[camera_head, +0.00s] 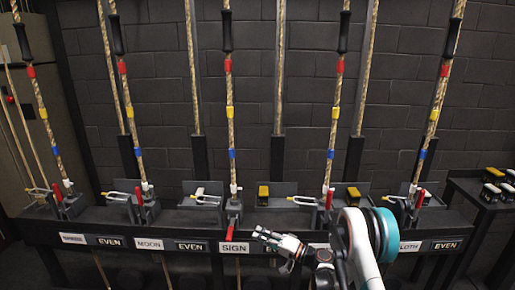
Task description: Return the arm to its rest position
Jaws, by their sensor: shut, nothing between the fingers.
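My gripper (276,239) is in the lower middle of the head view, in front of the long dark bench and just right of the SIGN label (235,247). Its fingers point left and are closed with nothing between them. My white and teal arm comes in from the lower right and hides part of the bench front and some labels there. The gripper appears apart from the levers and ropes behind it.
The dark bench (120,236) carries several rope stations with red, yellow and blue bands and labels such as MOON (150,244) and EVEN. Yellow and white blocks (263,191) sit on it. A small side table (468,188) stands right. A brick wall (260,80) is behind.

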